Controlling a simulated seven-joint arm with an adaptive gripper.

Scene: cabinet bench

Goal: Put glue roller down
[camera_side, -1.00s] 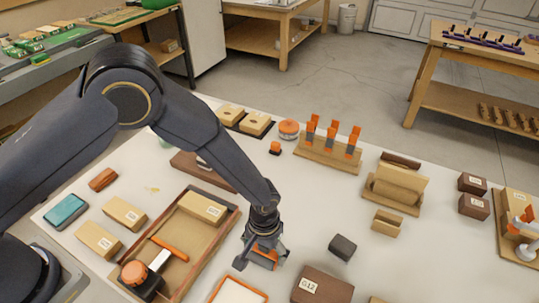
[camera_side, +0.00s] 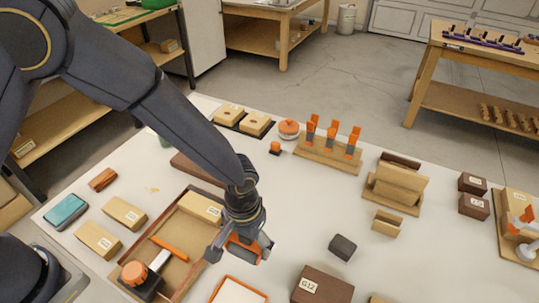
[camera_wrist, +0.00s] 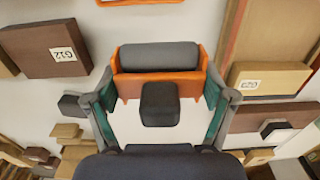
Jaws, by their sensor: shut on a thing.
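The glue roller (camera_wrist: 160,57) has a grey cylinder in an orange frame with a dark block-shaped grip. My gripper (camera_wrist: 160,100) is shut on it, with one finger on each side of the orange frame. In the side view the roller (camera_side: 243,247) shows below my gripper (camera_side: 240,243), between the wooden tray and the dark blocks. The fingers partly hide it there. It appears above the white table; the exact gap is hard to tell. A white pad with an orange rim (camera_side: 238,291) lies just in front of it.
The wooden tray (camera_side: 197,277) with a dark rim and several items lies to the left. The brown G12 block (camera_side: 322,286) and a small dark block (camera_side: 342,247) are to the right. An orange-pegged rack (camera_side: 328,155) stands behind. White table is bare between rack and gripper.

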